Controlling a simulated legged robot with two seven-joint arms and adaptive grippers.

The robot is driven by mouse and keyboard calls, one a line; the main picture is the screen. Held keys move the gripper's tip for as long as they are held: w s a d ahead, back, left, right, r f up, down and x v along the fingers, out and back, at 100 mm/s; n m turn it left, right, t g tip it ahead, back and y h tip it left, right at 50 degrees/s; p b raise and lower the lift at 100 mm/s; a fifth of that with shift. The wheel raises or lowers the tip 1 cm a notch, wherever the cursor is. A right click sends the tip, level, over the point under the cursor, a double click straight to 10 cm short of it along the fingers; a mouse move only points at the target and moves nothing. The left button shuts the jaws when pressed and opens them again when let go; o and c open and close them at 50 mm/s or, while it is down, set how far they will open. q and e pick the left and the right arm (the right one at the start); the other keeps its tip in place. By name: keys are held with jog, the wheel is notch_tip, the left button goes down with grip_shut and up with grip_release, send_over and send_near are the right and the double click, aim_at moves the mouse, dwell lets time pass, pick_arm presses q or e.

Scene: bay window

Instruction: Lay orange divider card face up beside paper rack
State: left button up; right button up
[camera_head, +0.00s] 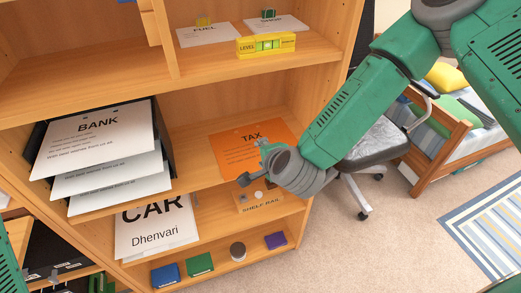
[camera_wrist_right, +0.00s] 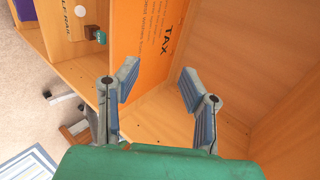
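The orange divider card (camera_head: 250,148), marked TAX, lies flat with its printed side up on the middle shelf, right of the paper rack (camera_head: 165,148). The rack holds several white sheets, the top one marked BANK. My right gripper (camera_head: 253,165) is over the card's near right part and hides some of it. In the right wrist view the gripper (camera_wrist_right: 158,84) is open, nothing between its fingers, and the card (camera_wrist_right: 160,45) shows beyond the fingertips. Whether a finger touches it is unclear. Part of my left arm shows at the lower left; its gripper (camera_head: 45,275) is hard to make out.
The shelf's upright side (camera_head: 325,85) stands close to my right arm. Below are CAR sheets (camera_head: 155,228), a shelf rail label (camera_head: 262,205) and small boxes. A yellow level (camera_head: 266,45) lies on the shelf above. A chair (camera_head: 375,145) stands right.

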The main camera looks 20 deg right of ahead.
jog(key=shift+s, duration=0.1)
jog(key=shift+p+v, duration=0.65)
jog(key=shift+v, duration=0.55)
jog(key=shift+s+r, duration=0.1)
jog(key=p+v, duration=0.2)
jog(key=v, duration=0.1)
jog(key=shift+s+r, duration=0.2)
jog(key=shift+s, duration=0.05)
